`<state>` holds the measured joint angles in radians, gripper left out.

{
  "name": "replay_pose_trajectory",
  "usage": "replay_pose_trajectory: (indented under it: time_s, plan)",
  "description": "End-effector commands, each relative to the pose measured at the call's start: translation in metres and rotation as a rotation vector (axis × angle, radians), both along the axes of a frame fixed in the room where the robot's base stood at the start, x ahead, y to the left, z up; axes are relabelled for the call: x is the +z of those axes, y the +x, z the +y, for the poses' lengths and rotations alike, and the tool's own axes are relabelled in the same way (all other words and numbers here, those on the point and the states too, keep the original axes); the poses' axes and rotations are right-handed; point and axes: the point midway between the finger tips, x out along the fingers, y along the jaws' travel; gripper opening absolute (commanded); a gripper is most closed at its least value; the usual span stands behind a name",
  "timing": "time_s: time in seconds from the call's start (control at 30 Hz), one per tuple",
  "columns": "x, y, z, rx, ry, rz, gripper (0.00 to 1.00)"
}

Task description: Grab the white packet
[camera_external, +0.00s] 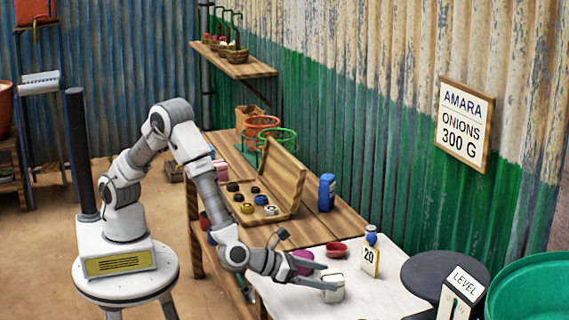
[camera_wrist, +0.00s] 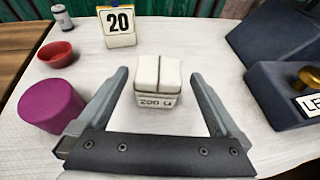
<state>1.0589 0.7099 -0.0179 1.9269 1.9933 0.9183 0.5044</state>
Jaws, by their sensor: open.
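The white packet (camera_wrist: 157,72) is a small, block-like bundle with a dark band around it and printing on its near face that looks like a weight in G. It stands on the white table top, and in the external view the packet (camera_external: 333,293) is at the fingertips. My gripper (camera_wrist: 159,74) is open, with one finger on each side of the packet in the wrist view. Gaps show on both sides, so the fingers look apart from it. In the external view my gripper (camera_external: 330,276) is low over the table, and the near finger partly covers the packet.
A magenta cylinder (camera_wrist: 51,106) stands close outside the left finger. A red bowl (camera_wrist: 56,54), a small jar (camera_wrist: 62,18) and a "20" card (camera_wrist: 118,24) are behind left. A dark scale-like block (camera_wrist: 278,95) is at right. Bare table lies behind the packet.

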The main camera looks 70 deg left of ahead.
Motion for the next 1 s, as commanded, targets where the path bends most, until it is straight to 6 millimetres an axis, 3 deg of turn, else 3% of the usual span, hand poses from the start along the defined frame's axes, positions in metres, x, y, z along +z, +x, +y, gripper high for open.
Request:
replay_pose_trajectory:
  time_s: [0.23, 0.5, 0.8, 1.0]
  plan:
    - [-0.008, 0.017, -0.002, 0.002, 0.000, -0.001, 1.00]
    - [-0.022, 0.052, -0.007, 0.001, -0.001, 0.000, 1.00]
    - [-0.023, 0.056, -0.008, 0.001, -0.001, 0.000, 1.00]
    - [-0.022, 0.056, -0.008, 0.001, -0.001, 0.000, 0.64]
